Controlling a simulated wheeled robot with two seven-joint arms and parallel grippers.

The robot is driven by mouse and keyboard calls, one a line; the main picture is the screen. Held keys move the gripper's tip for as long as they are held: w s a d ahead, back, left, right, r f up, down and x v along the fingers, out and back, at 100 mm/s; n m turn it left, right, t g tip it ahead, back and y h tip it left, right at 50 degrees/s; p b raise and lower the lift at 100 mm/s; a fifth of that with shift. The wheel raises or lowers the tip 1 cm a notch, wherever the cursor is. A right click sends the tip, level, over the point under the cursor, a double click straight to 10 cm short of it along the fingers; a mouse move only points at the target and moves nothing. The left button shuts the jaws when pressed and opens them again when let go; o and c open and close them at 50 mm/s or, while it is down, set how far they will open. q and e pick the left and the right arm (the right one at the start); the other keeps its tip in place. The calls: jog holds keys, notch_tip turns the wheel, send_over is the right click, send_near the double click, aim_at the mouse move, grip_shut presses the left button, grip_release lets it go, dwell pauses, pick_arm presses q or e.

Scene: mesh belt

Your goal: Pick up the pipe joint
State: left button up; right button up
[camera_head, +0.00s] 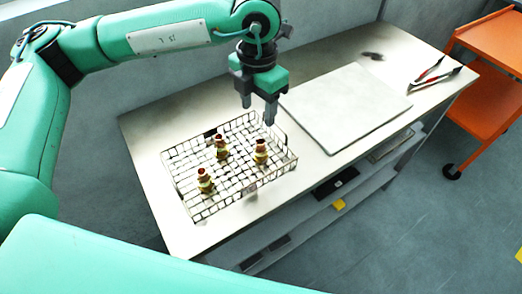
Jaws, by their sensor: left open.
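Three small brass and copper-coloured pipe joints stand upright in a wire mesh basket (238,199) on the steel table. One pipe joint (261,152) is at the right, one (221,147) is in the upper middle, and one (205,181) is at the lower left. My left gripper (257,114) is open and empty, pointing down above the basket's back right part. In the picture its fingertips are above the right pipe joint and apart from it. My right gripper is not in view.
A flat grey board (345,107) lies right of the basket. Tongs with red handles (437,74) lie at the table's far right. An orange cart (490,95) stands beyond the table's right end. The table's left strip (150,135) is bare.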

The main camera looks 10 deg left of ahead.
aim_at(260, 141)
pick_arm(q)
notch_tip(260, 141, down, 7)
jog(key=shift+s+p, duration=0.1)
jog(key=shift+p, duration=0.4)
jog(key=shift+s+d+f+p, duration=0.1)
jog(key=shift+d+f+p, duration=0.05)
jog(key=shift+f+p, duration=0.3)
jog(key=f, duration=0.2)
jog(key=f+p, duration=0.1)
jog(key=shift+s+d+f, duration=0.15)
jog(key=shift+s+f, duration=0.1)
jog(key=shift+f, duration=0.55)
jog(key=c, duration=1.1)
grip_shut()
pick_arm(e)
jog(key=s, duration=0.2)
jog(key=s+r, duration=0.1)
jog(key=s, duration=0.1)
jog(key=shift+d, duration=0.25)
pick_arm(q)
jog(key=shift+r, duration=0.15)
